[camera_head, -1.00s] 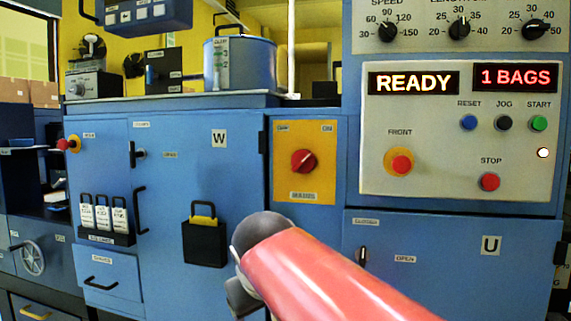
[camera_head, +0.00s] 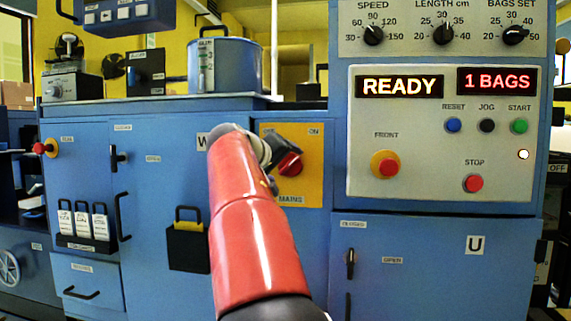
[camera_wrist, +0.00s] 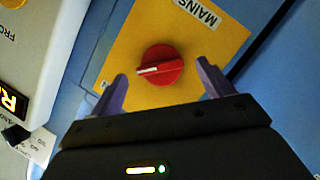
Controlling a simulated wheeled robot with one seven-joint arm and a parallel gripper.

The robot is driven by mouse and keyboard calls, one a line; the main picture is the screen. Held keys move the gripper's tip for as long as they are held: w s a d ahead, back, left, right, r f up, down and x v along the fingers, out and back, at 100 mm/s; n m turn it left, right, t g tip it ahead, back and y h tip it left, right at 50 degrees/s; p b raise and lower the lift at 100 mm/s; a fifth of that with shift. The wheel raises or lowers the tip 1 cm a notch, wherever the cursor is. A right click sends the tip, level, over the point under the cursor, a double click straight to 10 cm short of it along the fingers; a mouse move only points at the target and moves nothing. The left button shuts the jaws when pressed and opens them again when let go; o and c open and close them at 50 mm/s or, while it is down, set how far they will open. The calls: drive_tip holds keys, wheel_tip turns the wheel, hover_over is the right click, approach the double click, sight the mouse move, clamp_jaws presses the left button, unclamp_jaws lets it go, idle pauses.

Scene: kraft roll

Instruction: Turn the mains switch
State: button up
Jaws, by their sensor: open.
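The mains switch is a round red knob (camera_head: 290,163) on a yellow plate (camera_head: 314,183) labelled MAINS, on the blue cabinet. The wrist view shows the knob (camera_wrist: 159,66) with a white pointer line toward the left of that picture. My gripper (camera_wrist: 162,80) is open, with a purple-grey finger on either side of the knob's near part and a visible gap on both sides. I cannot tell how far the fingertips stand from the plate. In the head view my red arm covers the plate's left part, and the fingers are mostly hidden.
To the right is a control panel (camera_head: 430,175) with a READY display (camera_head: 399,86), a red stop button (camera_head: 473,183) and a front button (camera_head: 385,164). A black holder (camera_head: 188,247) hangs on the W door at left. A blue pot (camera_head: 225,65) stands on top.

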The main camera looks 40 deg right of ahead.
sight(289, 165)
drive_tip(key=shift+x, duration=1.25)
drive_tip(key=c, duration=1)
